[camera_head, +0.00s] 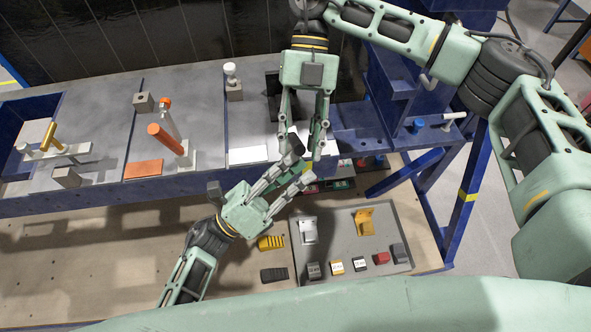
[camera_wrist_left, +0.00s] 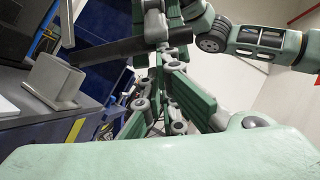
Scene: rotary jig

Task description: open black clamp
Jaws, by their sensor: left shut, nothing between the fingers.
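A black bar (camera_wrist_left: 118,49), which looks like the black clamp's handle, crosses the left wrist view in front of green gripper fingers. In the head view a dark rounded end, likely the same handle (camera_head: 295,145), shows between my two grippers at the table's front edge. The rest of the clamp is hidden. My left gripper (camera_head: 298,172) reaches up from the lower left, shut and empty, its tips just below that dark end. My right gripper (camera_head: 302,142) hangs down from above, its fingers apart on either side of the dark end. Whether either touches it is unclear.
On the jig stand a white clamp (camera_head: 232,75), an orange clamp (camera_head: 166,140) and a yellow-handled clamp (camera_head: 48,137). A grey tray (camera_head: 335,240) with small parts lies on the lower board. Blue frame posts (camera_head: 465,185) stand at right. My grippers are very close together.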

